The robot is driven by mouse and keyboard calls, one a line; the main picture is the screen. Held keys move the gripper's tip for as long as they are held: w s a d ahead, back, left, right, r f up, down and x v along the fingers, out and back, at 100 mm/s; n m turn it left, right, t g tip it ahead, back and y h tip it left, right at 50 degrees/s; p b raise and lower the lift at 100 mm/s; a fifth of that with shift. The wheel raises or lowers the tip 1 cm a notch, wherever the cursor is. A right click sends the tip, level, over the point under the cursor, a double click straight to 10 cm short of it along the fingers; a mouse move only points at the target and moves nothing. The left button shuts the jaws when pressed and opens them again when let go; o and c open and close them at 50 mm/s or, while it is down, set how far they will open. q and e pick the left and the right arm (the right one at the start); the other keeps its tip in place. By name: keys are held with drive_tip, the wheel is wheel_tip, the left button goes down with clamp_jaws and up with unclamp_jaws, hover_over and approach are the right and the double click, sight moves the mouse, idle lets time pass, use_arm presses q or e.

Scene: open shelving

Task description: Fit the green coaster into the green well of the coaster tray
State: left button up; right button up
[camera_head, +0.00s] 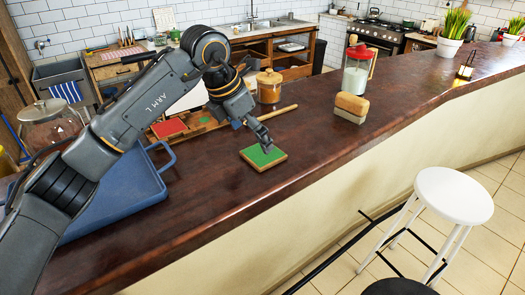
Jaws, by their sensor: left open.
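The green coaster (257,160), a square with a green top and wooden edge, lies flat on the dark counter near its front edge. My left gripper (265,147) is open, with its fingertips just above or at the coaster's top; I cannot tell whether they touch. The wooden coaster tray (187,137) lies further back to the left, partly hidden behind my left arm. A red square (168,128) and a small green patch (205,119) show on it; the green patch seems to be the green well. My right gripper is not in view.
A blue tray (150,194) fills the counter's left, under my left arm. The counter right of the coaster is clear.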

sight(260, 155)
use_arm(q)
drive_tip(key=d+f+p, duration=0.1)
drive_tip(key=f+p, duration=0.1)
drive_tip(key=f, duration=0.1)
drive_tip(key=shift+w+d, duration=0.2)
drive_tip(key=shift+d, duration=0.2)
drive_tip(key=shift+w+f, duration=0.2)
drive_tip(key=shift+f, duration=0.3)
drive_tip(key=c, duration=1)
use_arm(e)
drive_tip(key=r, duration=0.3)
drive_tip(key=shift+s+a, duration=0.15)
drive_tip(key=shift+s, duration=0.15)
use_arm(q)
drive_tip(key=shift+r, duration=0.1)
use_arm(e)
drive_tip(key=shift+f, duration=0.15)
